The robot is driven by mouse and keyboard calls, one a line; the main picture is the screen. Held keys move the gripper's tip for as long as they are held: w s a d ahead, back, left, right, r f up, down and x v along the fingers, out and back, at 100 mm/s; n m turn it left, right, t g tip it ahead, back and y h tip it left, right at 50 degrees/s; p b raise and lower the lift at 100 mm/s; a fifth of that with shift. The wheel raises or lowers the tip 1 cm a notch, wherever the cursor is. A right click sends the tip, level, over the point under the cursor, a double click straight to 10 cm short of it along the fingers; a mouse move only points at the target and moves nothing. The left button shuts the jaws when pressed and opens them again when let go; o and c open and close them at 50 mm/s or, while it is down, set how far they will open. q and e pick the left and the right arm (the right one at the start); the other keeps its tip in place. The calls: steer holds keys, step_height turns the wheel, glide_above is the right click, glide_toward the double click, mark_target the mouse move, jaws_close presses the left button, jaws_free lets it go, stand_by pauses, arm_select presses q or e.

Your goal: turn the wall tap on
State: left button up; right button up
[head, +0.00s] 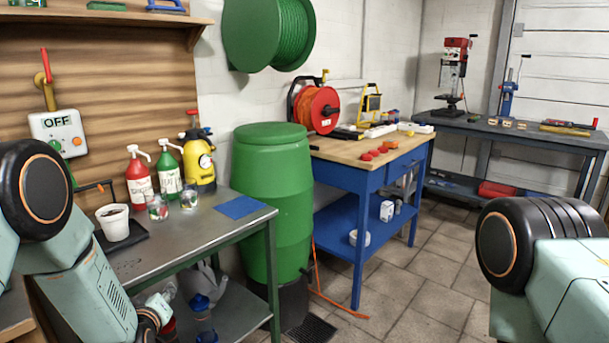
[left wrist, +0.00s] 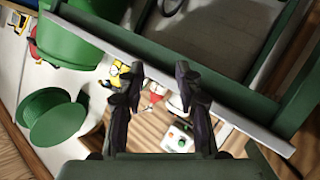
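The wall tap (head: 46,92) is on the wood-slat wall at the far left of the head view. It has a brass body and a red lever that stands nearly upright. Just below it is a white box (head: 57,131) with an "OFF" sign and small coloured knobs. In the left wrist view the white box (left wrist: 178,137) shows beyond the fingers; I cannot make out the tap there. My left gripper (left wrist: 159,72) is open, its two dark fingers apart with nothing held between them. In the head view my left arm comes down below the bench top, away from the tap. My right gripper is out of view.
The grey bench (head: 190,234) holds a white cup (head: 114,224), red (head: 139,180) and green (head: 169,172) bottles and a yellow sprayer (head: 200,160). A shelf (head: 110,16) overhangs the wall. A green barrel (head: 273,205) stands beside the bench. The floor (head: 425,260) at centre right is clear.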

arm_select(q)
steer(key=s+d+f+m+g+h+b, duration=0.1)
steer(key=s+d+f+m+g, duration=0.2)
steer(key=s+f, duration=0.5)
steer(key=s+d+f+m+g+h+b, duration=0.1)
steer(key=s+d+f+m+g, duration=0.15)
steer(key=s+f, duration=0.5)
steer(key=s+d+f+m+g+b, duration=0.1)
steer(key=s+g, duration=0.1)
steer(key=s, duration=0.7)
steer(key=s+d+f+g+b, duration=0.1)
steer(key=s+d+f+g, duration=0.1)
steer(key=s, duration=0.8)
steer(key=s+d+f+m+g+h+b, duration=0.1)
steer(key=s+g, duration=0.3)
steer(key=s, duration=0.6)
steer(key=shift+s+d+f+m, duration=0.2)
steer(key=shift+f+m, duration=0.15)
steer(key=shift+f, duration=0.4)
